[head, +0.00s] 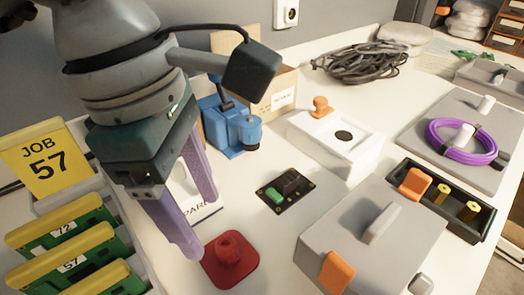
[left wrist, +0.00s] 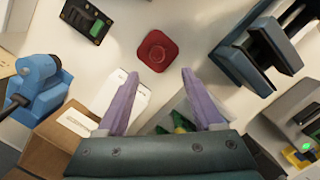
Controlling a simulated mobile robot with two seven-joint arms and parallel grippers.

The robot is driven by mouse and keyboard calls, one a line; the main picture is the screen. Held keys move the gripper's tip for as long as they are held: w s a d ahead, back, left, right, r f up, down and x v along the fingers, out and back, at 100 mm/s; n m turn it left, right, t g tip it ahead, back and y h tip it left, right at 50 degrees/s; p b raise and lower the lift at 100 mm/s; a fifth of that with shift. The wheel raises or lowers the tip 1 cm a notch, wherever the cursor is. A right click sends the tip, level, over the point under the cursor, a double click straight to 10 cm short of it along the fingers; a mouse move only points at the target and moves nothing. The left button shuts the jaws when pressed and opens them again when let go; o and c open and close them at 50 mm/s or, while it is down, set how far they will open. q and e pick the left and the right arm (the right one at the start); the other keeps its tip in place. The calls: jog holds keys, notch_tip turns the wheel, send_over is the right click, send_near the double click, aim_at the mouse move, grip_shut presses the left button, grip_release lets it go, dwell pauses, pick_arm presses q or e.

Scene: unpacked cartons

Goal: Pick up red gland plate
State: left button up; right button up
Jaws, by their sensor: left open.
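The red gland plate (head: 231,263) lies flat on the white table, a rounded square with a raised round boss in its middle. It also shows in the left wrist view (left wrist: 157,51), just beyond and between the fingertips. My left gripper (head: 201,226) has two purple fingers, spread apart and empty. In the head view its fingertips are just left of and above the plate, not around it. In the left wrist view the open fingers (left wrist: 160,73) point at the plate. My right gripper is not in view.
A black board with a green block (head: 285,190) lies behind the plate. A grey box with orange latches (head: 330,225) stands to the right. Green and yellow modules (head: 65,240) and a job 57 sign (head: 48,160) stand left. A blue device (head: 230,128) stands behind.

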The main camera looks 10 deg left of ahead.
aim_at(224, 242)
pick_arm(q)
jog(key=f, duration=0.2)
jog(key=d+f, duration=0.1)
jog(key=f, duration=0.1)
jog(key=f+b, duration=0.1)
jog(key=f, duration=0.1)
jog(key=shift+w+d+f, duration=0.3)
jog(key=shift+d+f, duration=0.1)
jog(key=shift+c, duration=0.3)
grip_shut()
